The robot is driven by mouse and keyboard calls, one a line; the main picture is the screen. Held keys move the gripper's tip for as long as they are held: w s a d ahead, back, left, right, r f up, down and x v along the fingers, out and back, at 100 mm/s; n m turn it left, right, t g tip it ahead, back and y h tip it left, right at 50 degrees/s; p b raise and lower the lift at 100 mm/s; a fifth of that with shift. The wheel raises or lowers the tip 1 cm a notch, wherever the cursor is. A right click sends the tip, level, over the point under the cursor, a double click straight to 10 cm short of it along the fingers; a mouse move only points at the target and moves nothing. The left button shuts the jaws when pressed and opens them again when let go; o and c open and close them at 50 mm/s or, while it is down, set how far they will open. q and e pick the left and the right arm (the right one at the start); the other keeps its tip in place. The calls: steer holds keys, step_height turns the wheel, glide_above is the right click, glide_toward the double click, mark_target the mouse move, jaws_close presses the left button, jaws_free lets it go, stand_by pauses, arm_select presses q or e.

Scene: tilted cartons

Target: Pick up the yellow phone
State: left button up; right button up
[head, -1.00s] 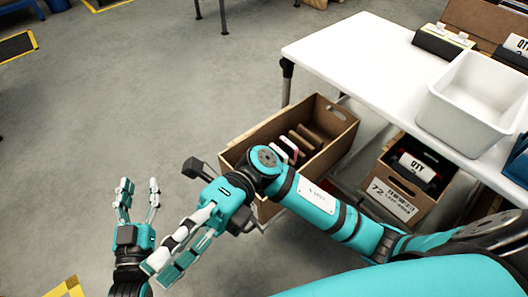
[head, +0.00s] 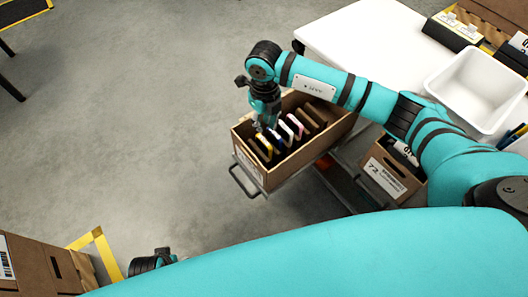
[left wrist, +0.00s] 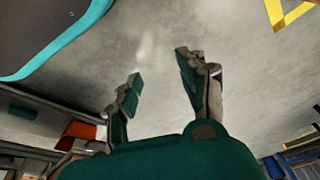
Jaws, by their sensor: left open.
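The yellow phone (head: 263,142) stands in the near left part of an open cardboard carton (head: 280,176), beside other phones in a row. My right gripper (head: 267,124) points down into the carton, right above or at the yellow phone's top edge. Its fingertips are small and partly hidden, so I cannot tell whether they touch the phone. My left gripper (left wrist: 158,70) is open and empty in the left wrist view, over bare floor. In the head view only a dark bit of it shows at the bottom left, behind my own body.
The carton sits tilted on a metal rack beside the white table (head: 365,35). A white bin (head: 475,90) stands on the table. Another carton (head: 392,172) is to the right. A cardboard box (head: 35,265) is at the lower left. The floor between is clear.

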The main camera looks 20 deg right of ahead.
mark_target(264, 140)
step_height(264, 140, down, 5)
steer(key=shift+b, duration=0.3)
step_height(264, 140, down, 4)
steer(key=shift+w+f+b, duration=0.15)
steer(key=shift+f+b, duration=0.1)
steer(key=shift+b, duration=0.2)
arm_select(q)
steer(key=w+v, duration=0.1)
steer(key=v, duration=0.5)
steer(key=shift+w, duration=0.55)
steer(key=shift+r, duration=0.15)
arm_select(e)
jaws_close()
